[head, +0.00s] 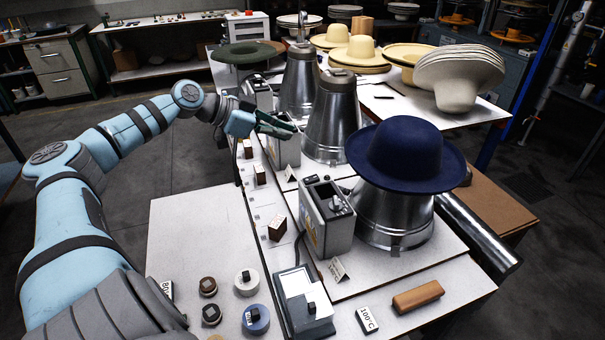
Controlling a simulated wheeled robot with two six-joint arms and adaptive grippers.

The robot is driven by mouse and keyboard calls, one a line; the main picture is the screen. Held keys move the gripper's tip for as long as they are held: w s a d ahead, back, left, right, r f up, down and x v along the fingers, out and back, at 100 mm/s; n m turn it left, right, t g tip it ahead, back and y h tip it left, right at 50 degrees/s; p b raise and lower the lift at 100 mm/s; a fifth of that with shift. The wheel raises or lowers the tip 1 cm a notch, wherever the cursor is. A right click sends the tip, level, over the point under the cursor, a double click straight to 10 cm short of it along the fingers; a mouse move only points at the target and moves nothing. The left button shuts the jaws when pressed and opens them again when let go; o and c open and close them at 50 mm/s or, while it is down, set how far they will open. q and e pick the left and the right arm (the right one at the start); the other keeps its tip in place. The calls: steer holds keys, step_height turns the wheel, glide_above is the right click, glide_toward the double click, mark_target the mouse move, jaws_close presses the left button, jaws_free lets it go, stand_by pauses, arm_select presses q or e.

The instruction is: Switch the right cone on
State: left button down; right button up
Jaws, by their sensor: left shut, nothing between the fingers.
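The right cone (388,218) is a shiny metal cone at the front right with a navy hat (408,155) on top. A grey control box (328,230) with a switch (335,202) on its top stands just left of it. I cannot tell the switch's position. My left gripper (292,127) is shut and empty. It is beside the bare middle cone (332,118), over that cone's control box (286,153), which it partly hides. It is behind and left of the right cone's box, apart from it. My right gripper is not in view.
A third cone (298,82) stands farther back, with a green hat (245,53) to its left. Stacked pale hats (458,75) stand at the back right.

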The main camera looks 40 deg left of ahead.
arm_select(q)
steer(key=shift+s+d+f+n+g, duration=0.2)
steer(key=shift+s+f+n+g, duration=0.3)
steer(key=shift+s+f, duration=0.4)
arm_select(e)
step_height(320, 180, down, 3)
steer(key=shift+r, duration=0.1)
arm_select(q)
steer(key=p, duration=0.4)
glide_above(311, 180)
steer(key=f, duration=0.5)
steer(key=shift+s+a+f, duration=0.15)
steer(key=shift+s+a, duration=0.05)
steer(key=shift+s, duration=0.2)
steer(key=f, duration=0.2)
steer(key=w+f, duration=0.1)
steer(key=f, duration=0.1)
steer(key=shift+d, duration=0.25)
steer(key=shift+s+f, duration=0.1)
steer(key=shift+f, duration=0.2)
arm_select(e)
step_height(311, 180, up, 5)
